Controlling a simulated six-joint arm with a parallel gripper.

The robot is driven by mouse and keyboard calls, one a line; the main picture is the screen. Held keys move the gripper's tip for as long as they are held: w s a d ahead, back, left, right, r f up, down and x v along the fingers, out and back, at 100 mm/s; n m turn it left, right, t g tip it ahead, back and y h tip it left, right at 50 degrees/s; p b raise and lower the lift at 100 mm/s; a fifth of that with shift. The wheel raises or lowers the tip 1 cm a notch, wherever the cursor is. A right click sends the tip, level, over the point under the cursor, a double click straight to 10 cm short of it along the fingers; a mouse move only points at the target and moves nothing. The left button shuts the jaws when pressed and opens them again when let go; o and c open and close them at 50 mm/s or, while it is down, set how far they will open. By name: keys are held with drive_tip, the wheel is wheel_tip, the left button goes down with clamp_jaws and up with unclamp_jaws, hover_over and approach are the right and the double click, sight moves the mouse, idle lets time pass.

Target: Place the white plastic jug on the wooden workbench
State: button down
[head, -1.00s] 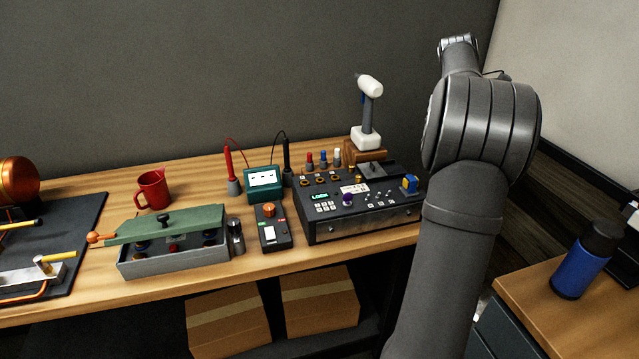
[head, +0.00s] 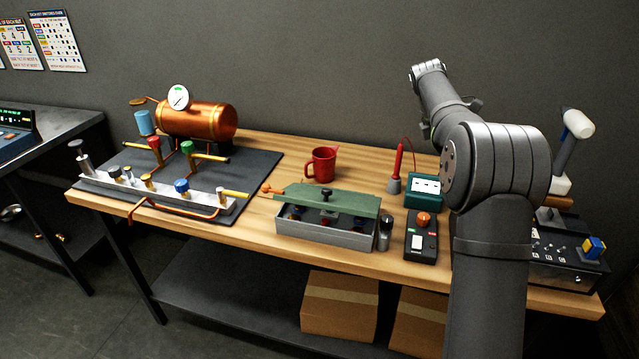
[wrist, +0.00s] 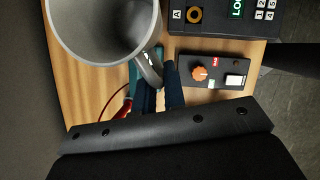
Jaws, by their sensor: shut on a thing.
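The white plastic jug (wrist: 92,30) shows in the wrist view at the upper left, looking pale grey and cut off by the frame's top edge. I look into its open mouth. My gripper (wrist: 160,84) is shut on the jug's handle (wrist: 149,68). The wooden workbench (head: 262,228) runs along the wall in the head view, and its surface (wrist: 80,88) lies beneath the jug in the wrist view. I cannot tell the gap between them. The jug and gripper do not show in the head view, where my arm blocks part of the bench.
A copper boiler (head: 205,120) stands on a dark mat at left. A red mug (head: 321,164), a green-lidded box (head: 325,215), an orange-knobbed box (head: 421,238) and a teal meter (head: 422,190) occupy the middle. A control panel (head: 560,255) is at right. Bare wood shows around the mug.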

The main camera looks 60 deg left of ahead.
drive_tip(key=s+a+f+n+y, duration=0.1)
drive_tip(key=s+a+f+n, duration=0.2)
drive_tip(key=s+a, duration=1.5)
wheel_tip(320, 180, down, 2)
drive_tip(key=shift+s+a+f, duration=0.1)
drive_tip(key=shift+s+a, duration=0.1)
drive_tip(key=shift+a, duration=0.55)
drive_tip(key=shift+t, duration=0.3)
wheel_tip(320, 180, down, 10)
drive_tip(key=c, duration=1.9)
unclamp_jaws()
drive_tip(key=shift+f, duration=0.2)
drive_tip(key=shift+c, duration=0.2)
drive_tip(key=o, duration=0.4)
drive_tip(key=shift+o, duration=0.2)
drive_tip(key=shift+r, duration=0.15)
